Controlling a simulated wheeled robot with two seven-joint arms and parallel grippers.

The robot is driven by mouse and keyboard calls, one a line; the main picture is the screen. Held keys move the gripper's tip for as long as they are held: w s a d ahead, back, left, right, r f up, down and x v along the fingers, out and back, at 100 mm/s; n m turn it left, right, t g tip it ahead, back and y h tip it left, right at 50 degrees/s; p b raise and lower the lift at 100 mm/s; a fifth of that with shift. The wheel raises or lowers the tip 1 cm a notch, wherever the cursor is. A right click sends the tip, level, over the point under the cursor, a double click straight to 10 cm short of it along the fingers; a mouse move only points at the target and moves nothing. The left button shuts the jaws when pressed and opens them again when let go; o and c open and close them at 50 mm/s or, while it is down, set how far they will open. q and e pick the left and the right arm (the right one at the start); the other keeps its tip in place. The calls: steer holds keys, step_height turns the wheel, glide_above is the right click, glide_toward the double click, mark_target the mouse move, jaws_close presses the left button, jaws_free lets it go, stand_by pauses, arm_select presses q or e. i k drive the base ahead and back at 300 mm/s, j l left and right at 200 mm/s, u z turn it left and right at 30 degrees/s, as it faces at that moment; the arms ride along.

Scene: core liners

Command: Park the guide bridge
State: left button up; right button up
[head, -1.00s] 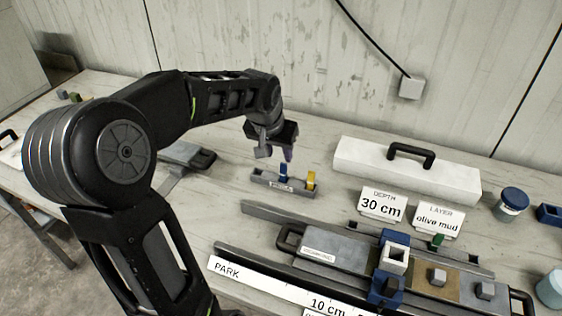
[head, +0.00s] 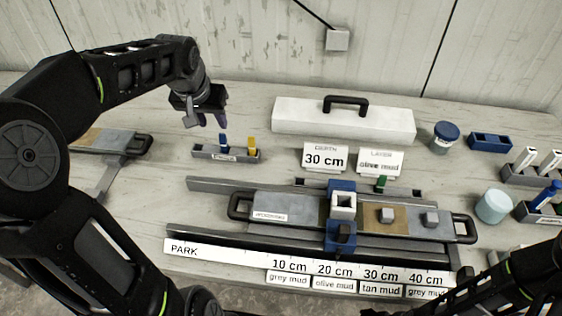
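The blue guide bridge (head: 341,187) stands across the core liner (head: 283,206), with a white square socket on top and a dark knob on its front. It sits near the 20 cm mark of the white scale (head: 220,256), right of the end marked PARK. My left gripper (head: 210,122) points down above the pen rack (head: 204,152), well left of and behind the bridge. Its fingers look apart, with nothing between them. My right arm enters at the lower right; its gripper is not visible.
A white case (head: 300,118) with a black handle stands behind two cards, "30 cm" (head: 325,157) and "olive mud" (head: 380,163). Jars, blue bins and pen racks are at the right. Another liner (head: 100,140) lies at the left. Rails flank the core liner.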

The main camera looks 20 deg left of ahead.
mark_target(341, 229)
steer(key=k+l, duration=0.1)
steer(key=l, duration=0.3)
steer(key=k+l, duration=0.15)
steer(key=l, duration=0.25)
steer(key=k+l, duration=0.1)
steer(key=l, duration=0.25)
steer(key=k+l, duration=0.1)
steer(key=l, duration=0.3)
steer(key=k+z, duration=0.05)
